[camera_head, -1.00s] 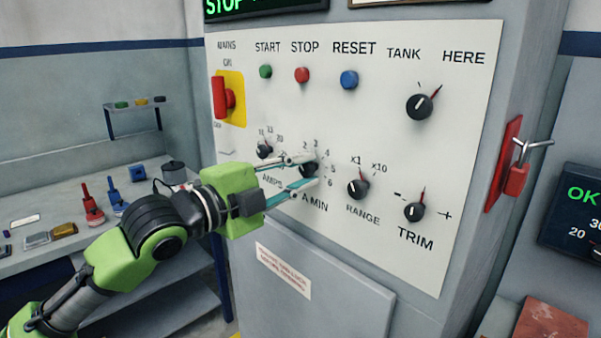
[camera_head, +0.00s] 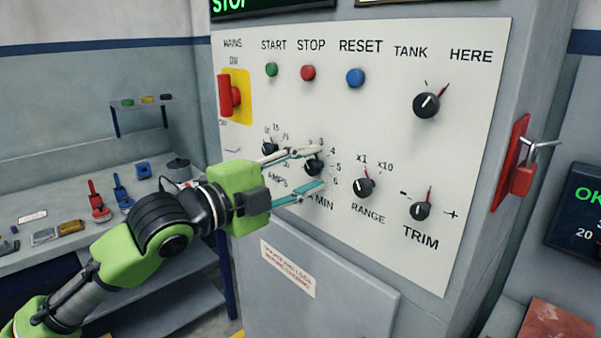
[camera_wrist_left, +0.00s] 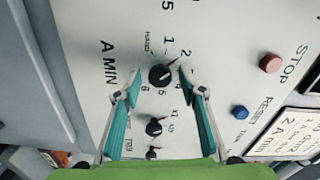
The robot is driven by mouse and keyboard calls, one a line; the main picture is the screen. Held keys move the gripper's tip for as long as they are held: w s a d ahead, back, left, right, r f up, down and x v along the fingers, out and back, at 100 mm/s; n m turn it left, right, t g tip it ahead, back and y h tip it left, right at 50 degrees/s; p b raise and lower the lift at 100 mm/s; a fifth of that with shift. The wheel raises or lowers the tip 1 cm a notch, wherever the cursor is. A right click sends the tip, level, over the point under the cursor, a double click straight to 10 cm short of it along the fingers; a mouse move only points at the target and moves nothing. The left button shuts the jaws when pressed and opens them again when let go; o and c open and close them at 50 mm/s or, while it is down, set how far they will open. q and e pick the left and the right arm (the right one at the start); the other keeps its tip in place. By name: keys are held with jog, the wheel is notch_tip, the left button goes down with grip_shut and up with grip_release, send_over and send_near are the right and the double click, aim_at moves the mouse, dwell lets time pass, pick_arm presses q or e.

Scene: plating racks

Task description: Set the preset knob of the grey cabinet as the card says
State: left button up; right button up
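The grey cabinet (camera_head: 370,250) has a pale panel with several black knobs. The A MIN knob (camera_head: 314,167) has a numbered scale; no knob is visibly labelled "preset". In the left wrist view the A MIN knob (camera_wrist_left: 160,75) has its pointer up and right, around 1 to 2; the exact mark is unclear. My left gripper (camera_head: 321,167) is open, its fingers on either side of this knob. The wrist view shows gaps between the fingertips (camera_wrist_left: 160,75) and the knob. A white card (camera_wrist_left: 290,132) at its lower right reads partly "2 A min". My right gripper is out of view.
The AMPS knob (camera_head: 270,148) is close to my upper finger. The RANGE knob (camera_head: 363,186) and TRIM knob (camera_head: 420,211) are to the right. START (camera_head: 271,70), STOP (camera_head: 308,73) and RESET (camera_head: 355,78) buttons are above. A bench (camera_head: 60,215) stands at left.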

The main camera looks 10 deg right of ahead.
pick_arm(q)
jog(key=v, duration=1.2)
